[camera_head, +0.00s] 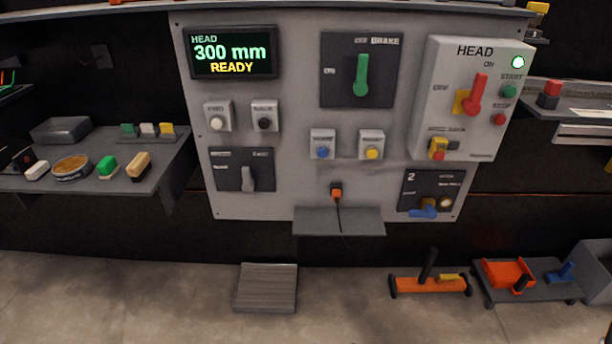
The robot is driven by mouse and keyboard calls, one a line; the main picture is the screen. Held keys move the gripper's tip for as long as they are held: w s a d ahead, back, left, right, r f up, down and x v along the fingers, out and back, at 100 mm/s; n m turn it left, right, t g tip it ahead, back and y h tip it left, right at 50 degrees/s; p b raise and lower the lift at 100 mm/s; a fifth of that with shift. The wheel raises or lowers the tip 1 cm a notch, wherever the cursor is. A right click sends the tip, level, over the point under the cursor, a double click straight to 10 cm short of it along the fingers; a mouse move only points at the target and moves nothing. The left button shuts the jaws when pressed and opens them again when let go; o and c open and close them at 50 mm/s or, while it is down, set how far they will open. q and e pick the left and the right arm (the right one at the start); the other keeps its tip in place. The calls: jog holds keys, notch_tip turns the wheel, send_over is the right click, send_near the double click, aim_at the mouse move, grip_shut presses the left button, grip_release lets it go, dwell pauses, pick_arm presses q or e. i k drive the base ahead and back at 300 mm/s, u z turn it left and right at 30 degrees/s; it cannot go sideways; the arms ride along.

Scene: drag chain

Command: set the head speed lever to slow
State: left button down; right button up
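A light grey lever (248,179) hangs down on a dark plate (226,171) at the lower left of the grey control panel. The plate's small labels are too blurred to read, so I cannot confirm that this is the head speed lever. A red lever (476,94) on the white HEAD box (440,75) tilts slightly right of upright, toward its ON mark. The display (233,52) reads HEAD 300 mm READY. Neither gripper is in view.
Several push buttons, such as a blue one (323,152), sit mid-panel. A small shelf (320,222) juts out below. Side shelves hold loose items at the left (150,180) and right (575,105). A step (266,290) and an orange tool (430,286) are on the floor.

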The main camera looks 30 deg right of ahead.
aim_at(247, 186)
jog(key=z, duration=0.85)
jog(key=i, duration=1)
